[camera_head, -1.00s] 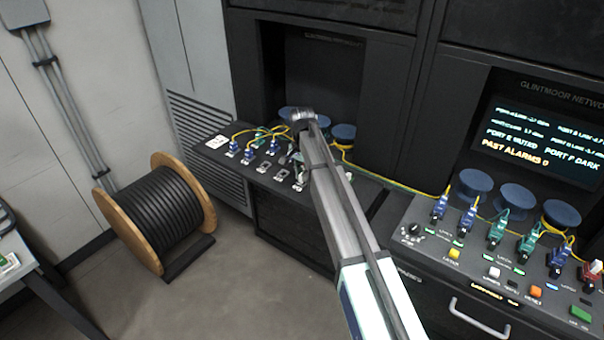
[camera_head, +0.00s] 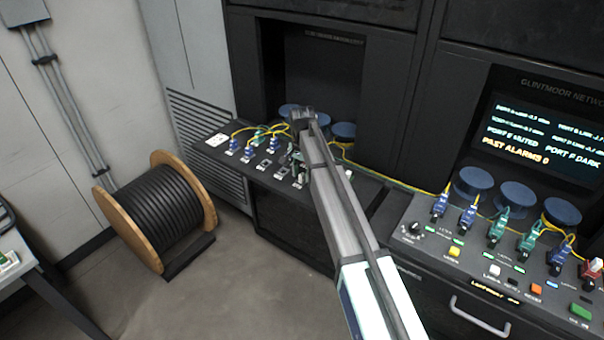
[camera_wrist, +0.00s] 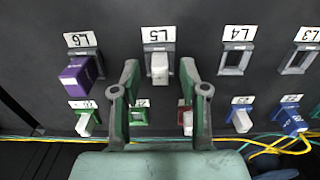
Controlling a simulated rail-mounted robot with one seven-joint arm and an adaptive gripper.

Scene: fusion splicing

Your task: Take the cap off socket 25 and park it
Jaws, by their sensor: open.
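In the wrist view, a white cap (camera_wrist: 159,68) sits in an upper-row socket whose label (camera_wrist: 158,34) looks like L5; I cannot make out a label 25. My gripper (camera_wrist: 159,75) is open, with one green-grey finger on each side of this cap. Gaps show between the fingers and the cap, so it is not gripped. In the head view my arm hides most of this part of the left panel (camera_head: 262,172). No separate parking place can be made out.
Left of the fingers is a purple plug (camera_wrist: 78,74); to the right is an empty socket labelled L4 (camera_wrist: 234,62). The lower row has white caps (camera_wrist: 240,121), an empty green socket (camera_wrist: 139,116) and a blue plug (camera_wrist: 293,122). Yellow cables (camera_wrist: 285,146) run below.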

